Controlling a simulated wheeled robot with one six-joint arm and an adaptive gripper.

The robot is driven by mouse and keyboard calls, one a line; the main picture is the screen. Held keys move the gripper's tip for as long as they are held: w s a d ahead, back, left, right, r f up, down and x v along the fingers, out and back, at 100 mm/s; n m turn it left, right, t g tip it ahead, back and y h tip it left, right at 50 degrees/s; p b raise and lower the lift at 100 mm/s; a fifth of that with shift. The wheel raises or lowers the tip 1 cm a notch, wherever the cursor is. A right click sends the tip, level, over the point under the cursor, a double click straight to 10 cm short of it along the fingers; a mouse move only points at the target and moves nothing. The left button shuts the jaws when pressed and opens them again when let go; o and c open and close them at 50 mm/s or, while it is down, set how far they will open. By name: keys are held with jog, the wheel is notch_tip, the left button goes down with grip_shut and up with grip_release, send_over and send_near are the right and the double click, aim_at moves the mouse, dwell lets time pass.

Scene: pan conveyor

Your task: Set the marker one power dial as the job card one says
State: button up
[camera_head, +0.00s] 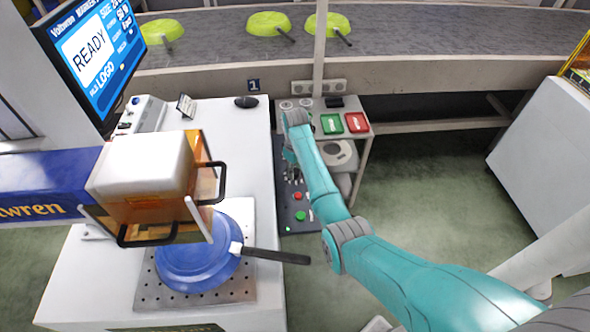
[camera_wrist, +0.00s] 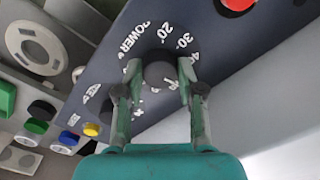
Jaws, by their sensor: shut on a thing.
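The power dial (camera_wrist: 160,75) is a dark round knob on a dark panel, with the word POWER and the numbers 20 and 30 printed around it in white. In the wrist view my gripper (camera_wrist: 159,70) has one finger on each side of the knob and is shut on it. The fingers hide part of the scale, so I cannot tell the dial's setting. In the head view my gripper (camera_head: 291,165) is at the control panel (camera_head: 296,216), and the dial is hidden there. A small card on a stand (camera_head: 187,106) is on the white bench; its writing is too small to read.
The marker's screen (camera_head: 92,55) reads READY. A blue pan (camera_head: 198,262) sits under the marker head (camera_head: 142,170), its handle pointing right. A red button (camera_wrist: 238,3) is near the dial. A grey side stand (camera_head: 340,108) is close right of the panel. Green pans lie on the conveyor behind.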

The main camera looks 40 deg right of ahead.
jog(key=shift+n, duration=0.5)
jog(key=o, duration=1.1)
jog(key=shift+o, duration=0.2)
jog(key=shift+r, duration=0.1)
notch_tip(320, 180, up, 12)
